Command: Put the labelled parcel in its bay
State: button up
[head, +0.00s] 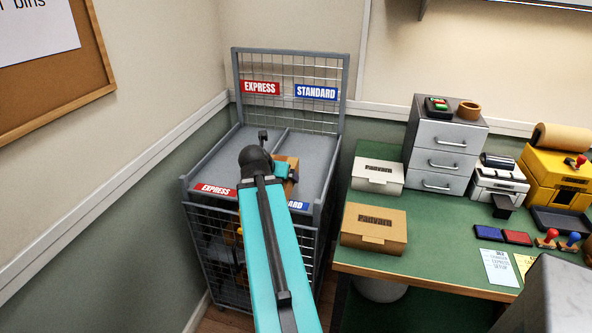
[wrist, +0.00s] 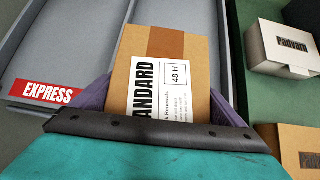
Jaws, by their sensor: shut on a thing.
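The parcel is a brown cardboard box (wrist: 190,48) with a brown tape strip and a white label reading STANDARD, partly cut off, and 48 H. My gripper (wrist: 160,98) is shut on it, with a purple finger on each side. In the head view the parcel (head: 292,187) is mostly hidden by my arm. It is over the right, STANDARD bay (head: 320,150) of the grey wire cage, near the front; I cannot tell whether it touches the bay's floor. The left bay (head: 225,160) carries a red EXPRESS sign and looks empty.
A low divider (head: 277,140) splits the cage top. A mesh back panel (head: 290,70) holds both signs. The green desk on the right bears a white box (head: 377,176), a brown box (head: 374,230), grey drawers (head: 440,145) and stamps. A wall stands close on the left.

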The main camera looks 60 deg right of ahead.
jog(key=shift+s+d+f, duration=0.2)
jog(key=shift+s+d, duration=0.3)
jog(key=shift+d, duration=0.1)
jog(key=shift+w+d, duration=0.1)
jog(key=shift+d, duration=0.05)
jog(key=shift+w+d+r+p, duration=0.1)
jog(key=shift+d+p, duration=0.5)
jog(key=shift+p, duration=0.1)
jog(key=w+d+p, duration=0.1)
jog(key=d, duration=0.3)
jog(key=d+f+p, duration=0.1)
jog(key=d, duration=0.4)
jog(key=w+d+p, duration=0.1)
jog(key=d, duration=0.4)
jog(key=shift+w+d+f+p, duration=0.15)
jog(key=shift+w+f+p, duration=0.2)
jog(key=shift+f, duration=0.1)
jog(key=shift+f+p, duration=0.6)
jog(key=shift+f, duration=1.05)
jog(key=shift+f, duration=0.15)
